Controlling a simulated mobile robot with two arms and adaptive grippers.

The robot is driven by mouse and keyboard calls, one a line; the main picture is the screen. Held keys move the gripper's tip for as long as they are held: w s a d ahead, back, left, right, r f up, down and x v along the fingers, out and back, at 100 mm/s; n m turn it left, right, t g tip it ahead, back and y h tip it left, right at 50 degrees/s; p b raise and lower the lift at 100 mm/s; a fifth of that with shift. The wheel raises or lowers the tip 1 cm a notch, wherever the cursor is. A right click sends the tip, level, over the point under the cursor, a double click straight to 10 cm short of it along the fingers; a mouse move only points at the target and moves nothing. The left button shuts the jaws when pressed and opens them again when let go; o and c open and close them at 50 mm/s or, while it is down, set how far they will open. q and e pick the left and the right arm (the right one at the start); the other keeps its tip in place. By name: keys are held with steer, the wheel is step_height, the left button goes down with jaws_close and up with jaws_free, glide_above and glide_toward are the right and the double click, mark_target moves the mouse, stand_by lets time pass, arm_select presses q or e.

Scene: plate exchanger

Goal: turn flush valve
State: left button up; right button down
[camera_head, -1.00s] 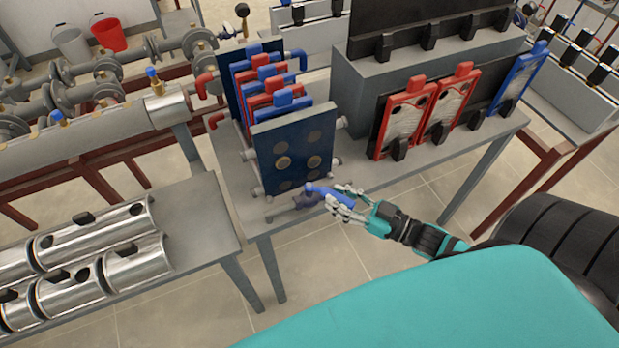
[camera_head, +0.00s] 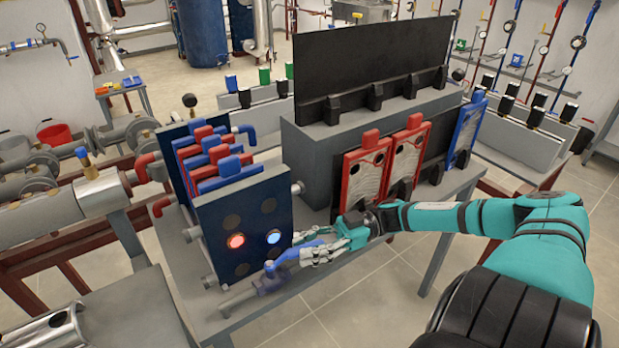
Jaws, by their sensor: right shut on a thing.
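The flush valve has a grey body (camera_head: 240,297) with a blue top, low in front of the plate exchanger. Its blue lever (camera_head: 297,251) slants up to the right from the body. My right gripper (camera_head: 313,252) is shut around the lever's right end, and its fingers hide part of it. The plate exchanger (camera_head: 240,212) has a dark blue front plate with a glowing red port (camera_head: 236,241) and a glowing blue port (camera_head: 273,237). Red and blue plates stand behind it. My left gripper is not in view.
Red-framed plates (camera_head: 363,180) and a blue-framed plate (camera_head: 466,135) lean on a grey stand to the right of the exchanger. Grey pipework (camera_head: 100,190) stands at the left. A metal cylinder (camera_head: 45,340) lies on the lower left table. Floor shows in front of the bench.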

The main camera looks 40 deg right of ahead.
steer(key=shift+w+d+r+n+g+b, duration=0.2)
steer(key=shift+w+n+g+b, duration=0.15)
steer(key=shift+g+b, duration=0.2)
steer(key=shift+w, duration=0.1)
steer(key=c, duration=1.1)
jaws_free()
steer(key=shift+a+f, duration=0.1)
steer(key=shift+f, duration=0.1)
steer(key=v, duration=1.2)
steer(key=shift+f, duration=0.1)
